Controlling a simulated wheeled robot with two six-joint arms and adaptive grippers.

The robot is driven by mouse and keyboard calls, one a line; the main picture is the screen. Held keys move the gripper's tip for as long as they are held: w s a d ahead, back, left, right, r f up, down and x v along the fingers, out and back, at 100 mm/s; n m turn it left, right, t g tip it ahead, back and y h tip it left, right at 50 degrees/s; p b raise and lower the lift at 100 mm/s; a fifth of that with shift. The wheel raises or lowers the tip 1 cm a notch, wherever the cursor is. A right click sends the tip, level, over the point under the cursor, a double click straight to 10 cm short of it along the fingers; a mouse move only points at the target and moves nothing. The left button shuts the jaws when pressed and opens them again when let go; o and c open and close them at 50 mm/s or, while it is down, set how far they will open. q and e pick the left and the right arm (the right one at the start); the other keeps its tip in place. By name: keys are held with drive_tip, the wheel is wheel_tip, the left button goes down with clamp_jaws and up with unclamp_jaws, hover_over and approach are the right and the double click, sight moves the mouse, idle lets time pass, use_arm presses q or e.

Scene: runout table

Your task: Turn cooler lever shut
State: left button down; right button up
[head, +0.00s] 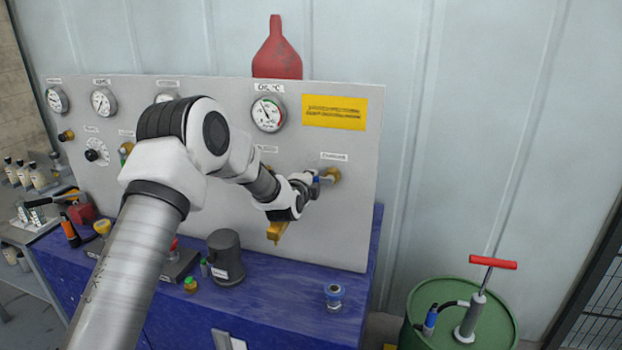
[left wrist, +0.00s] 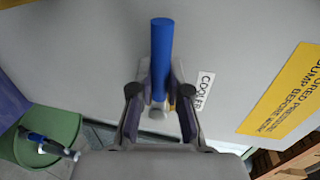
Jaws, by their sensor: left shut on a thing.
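The cooler lever (left wrist: 161,50) has a blue handle and sits on the grey panel beside a small label reading COOLER (left wrist: 203,90). In the left wrist view my left gripper (left wrist: 160,85) has one finger on each side of the blue handle and is shut on it. In the head view my left gripper (head: 312,183) is at the panel's right part, next to the brass valve body (head: 331,174) under a label. Most of the lever is hidden there by the gripper. My right gripper is not in view.
The grey panel (head: 345,225) carries several gauges and a yellow sign (head: 335,112). A blue bench (head: 270,310) below holds a dark grey can (head: 226,258) and a small blue-grey fitting (head: 333,297). A green drum (head: 410,325) with a red-handled pump stands at right.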

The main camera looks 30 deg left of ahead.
use_arm(q)
drive_tip(key=shift+w+a+r, duration=0.1)
drive_tip(key=shift+r, duration=0.3)
drive_tip(key=c, duration=1.1)
unclamp_jaws()
drive_tip(key=shift+w+a+f, duration=0.15)
drive_tip(key=shift+f, duration=0.25)
drive_tip(key=v, duration=1.2)
drive_tip(key=shift+r, duration=0.1)
